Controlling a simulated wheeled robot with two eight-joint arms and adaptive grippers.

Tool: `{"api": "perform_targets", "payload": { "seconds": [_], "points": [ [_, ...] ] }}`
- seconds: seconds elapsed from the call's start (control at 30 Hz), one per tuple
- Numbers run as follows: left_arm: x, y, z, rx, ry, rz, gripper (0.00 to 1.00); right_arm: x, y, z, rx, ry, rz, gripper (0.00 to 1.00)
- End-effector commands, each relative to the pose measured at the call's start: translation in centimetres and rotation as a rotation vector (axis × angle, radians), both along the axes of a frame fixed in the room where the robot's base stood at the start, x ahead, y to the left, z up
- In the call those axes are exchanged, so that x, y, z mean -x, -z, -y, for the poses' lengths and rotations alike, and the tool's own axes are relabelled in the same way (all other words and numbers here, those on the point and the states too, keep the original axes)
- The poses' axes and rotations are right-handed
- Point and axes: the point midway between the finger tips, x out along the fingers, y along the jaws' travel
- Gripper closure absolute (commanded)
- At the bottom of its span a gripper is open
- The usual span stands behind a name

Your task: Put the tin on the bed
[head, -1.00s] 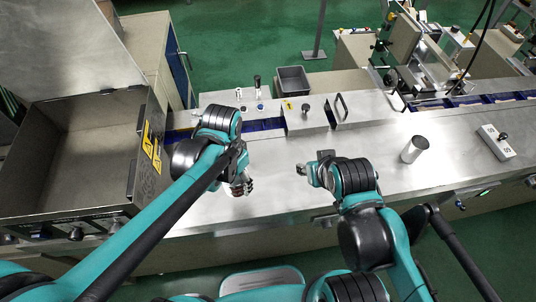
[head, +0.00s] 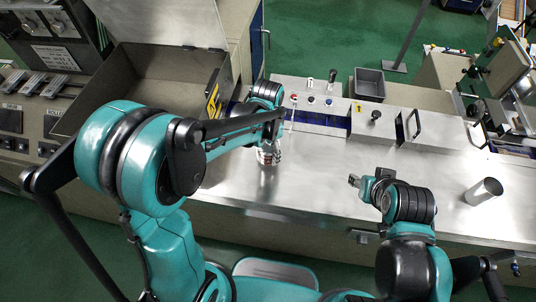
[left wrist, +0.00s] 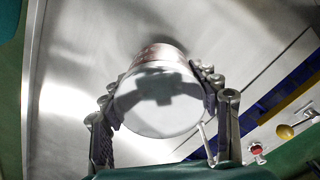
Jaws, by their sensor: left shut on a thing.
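My left gripper (left wrist: 158,85) is shut on the tin (left wrist: 160,105), a short can with a pale round end and a reddish-brown side. The fingers grip it from both sides. In the head view the tin (head: 268,156) shows below my left wrist, over the left part of the shiny metal worktop (head: 310,180), which may be the bed. I cannot tell whether it touches the metal. My forearm partly hides the gripper in the head view. My right gripper (head: 356,181) is over the middle of the worktop, with nothing visible in it; its finger gap is unclear.
An open metal box (head: 165,85) with a raised lid stands at the left. A control panel (head: 310,100) with knobs and a grey bin (head: 369,85) are behind the worktop. The worktop's middle is clear.

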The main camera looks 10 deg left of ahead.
Motion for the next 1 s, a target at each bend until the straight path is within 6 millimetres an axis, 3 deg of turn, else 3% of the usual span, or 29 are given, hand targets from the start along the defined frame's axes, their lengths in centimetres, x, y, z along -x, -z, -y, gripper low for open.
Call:
{"api": "perform_targets", "payload": {
  "seconds": [0.13, 0.5, 0.53, 0.6, 1.0],
  "points": [
    [0.0, 2.3, 0.0, 0.0, 0.0, 0.0, 0.79, 0.0, 0.8, 0.0, 0.0, 0.0, 0.0, 0.6],
    [0.0, 2.7, 0.0, 0.0, 0.0, 0.0, 0.79, 0.0, 1.1, 0.0, 0.0, 0.0, 0.0, 0.6],
    [0.0, 2.7, 0.0, 0.0, 0.0, 0.0, 0.36, 0.0, 1.1, 0.0, 0.0, 0.0, 0.0, 0.6],
    [0.0, 2.6, 0.0, 0.0, 0.0, 0.0, 0.18, 0.0, 1.0, 0.0, 0.0, 0.0, 0.0, 0.6],
    [0.0, 2.0, 0.0, 0.0, 0.0, 0.0, 0.18, 0.0, 0.5, 0.0, 0.0, 0.0, 0.0, 0.6]
  ]
}}
